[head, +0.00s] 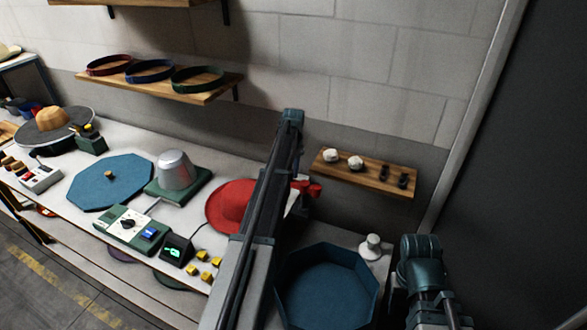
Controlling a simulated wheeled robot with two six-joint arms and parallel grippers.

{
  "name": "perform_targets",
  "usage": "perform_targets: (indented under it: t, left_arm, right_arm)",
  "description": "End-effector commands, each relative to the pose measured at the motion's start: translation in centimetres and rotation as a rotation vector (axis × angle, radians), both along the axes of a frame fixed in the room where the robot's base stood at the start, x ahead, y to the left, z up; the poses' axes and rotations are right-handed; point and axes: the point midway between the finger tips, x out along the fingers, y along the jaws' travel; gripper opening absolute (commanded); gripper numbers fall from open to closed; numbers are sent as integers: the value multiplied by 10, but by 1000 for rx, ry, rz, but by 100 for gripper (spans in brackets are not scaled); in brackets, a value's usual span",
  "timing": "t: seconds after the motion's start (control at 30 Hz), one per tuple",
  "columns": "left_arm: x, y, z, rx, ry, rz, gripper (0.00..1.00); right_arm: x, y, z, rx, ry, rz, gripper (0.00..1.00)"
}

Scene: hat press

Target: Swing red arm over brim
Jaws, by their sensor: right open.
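A red hat (226,207) with a wide brim lies on the white bench, its right side hidden behind my long dark arm links. A small red part (308,187), which looks like the red arm, shows just right of those links. Most of it is hidden, so I cannot tell whether it is over the brim. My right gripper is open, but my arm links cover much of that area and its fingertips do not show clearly. I cannot make out my left gripper.
Left of the hat are a silver dome on a green base (176,172), a blue octagonal board (97,190) and a control box (130,228). Yellow blocks (204,276) lie in front. A blue octagonal tray (325,290) and wall shelf (365,172) are at the right.

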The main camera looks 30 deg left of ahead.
Motion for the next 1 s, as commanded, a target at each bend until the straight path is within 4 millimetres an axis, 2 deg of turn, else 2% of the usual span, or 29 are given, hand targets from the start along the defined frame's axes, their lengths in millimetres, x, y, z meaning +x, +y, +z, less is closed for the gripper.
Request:
perform_targets:
  t: [0.2,0.5,1.0]
  left_arm:
    - [-10,-1,0,1,0,171,0]
    - [-18,-4,0,1,1,329,0]
    - [-22,-5,0,1,1,401,0]
  right_arm:
    - [0,0,0,0,0,0,50]
    - [0,0,0,0,0,0,50]
    - [0,0,0,0,0,0,50]
